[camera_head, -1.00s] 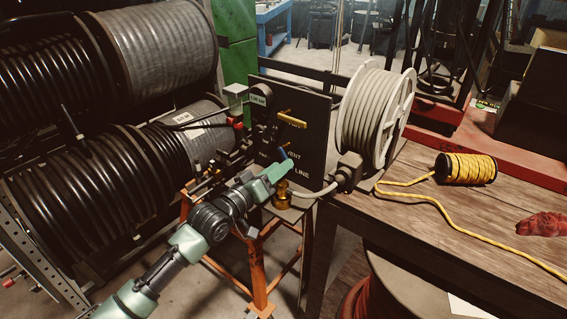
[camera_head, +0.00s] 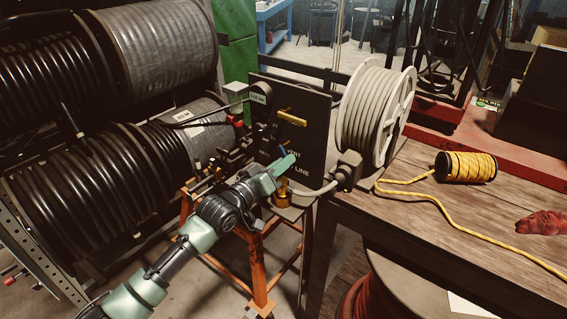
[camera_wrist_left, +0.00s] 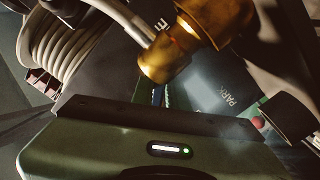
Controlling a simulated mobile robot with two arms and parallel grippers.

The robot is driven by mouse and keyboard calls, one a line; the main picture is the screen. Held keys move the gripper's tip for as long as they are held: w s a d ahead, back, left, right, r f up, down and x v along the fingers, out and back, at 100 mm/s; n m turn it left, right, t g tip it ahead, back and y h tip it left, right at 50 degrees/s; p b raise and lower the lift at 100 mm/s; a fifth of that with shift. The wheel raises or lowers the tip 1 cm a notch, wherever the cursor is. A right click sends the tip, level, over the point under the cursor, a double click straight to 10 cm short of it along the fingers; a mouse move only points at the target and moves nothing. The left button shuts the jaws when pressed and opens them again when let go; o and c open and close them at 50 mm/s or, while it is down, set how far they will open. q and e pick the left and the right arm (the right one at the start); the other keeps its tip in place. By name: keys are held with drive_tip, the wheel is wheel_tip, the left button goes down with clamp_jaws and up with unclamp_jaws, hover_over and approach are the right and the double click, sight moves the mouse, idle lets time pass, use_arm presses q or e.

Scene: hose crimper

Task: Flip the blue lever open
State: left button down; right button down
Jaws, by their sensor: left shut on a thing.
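The blue lever (camera_head: 281,149) shows as a small blue piece at the foot of the dark machine panel (camera_head: 305,140). Its lower part is hidden by my left gripper (camera_head: 285,162). The green gripper reaches in from the lower left, next to a brass fitting (camera_head: 282,190), and is shut on the lever. In the left wrist view the brass fitting (camera_wrist_left: 165,58) fills the upper middle. A narrow bit of blue (camera_wrist_left: 157,96) shows just beyond the gripper housing; the grip itself is mostly hidden. My right gripper is out of view.
Large hose reels (camera_head: 90,190) fill the left side. The wooden table (camera_head: 400,220) holds a yellow rope spool (camera_head: 466,167).

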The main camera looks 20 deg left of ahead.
use_arm(q)
drive_tip(key=m, duration=0.2)
drive_tip(key=a+m, duration=0.1)
drive_tip(key=shift+w+f, duration=0.15)
drive_tip(key=shift+f, duration=0.1)
drive_tip(key=shift+w+a+f+m, duration=0.1)
drive_tip(key=shift+a+m, duration=0.15)
drive_tip(key=shift+m, duration=0.7)
drive_tip(key=shift+w+a+m, duration=0.1)
drive_tip(key=shift+a+m, duration=0.15)
drive_tip(key=shift+m, duration=0.7)
drive_tip(key=c, duration=1.4)
unclamp_jaws()
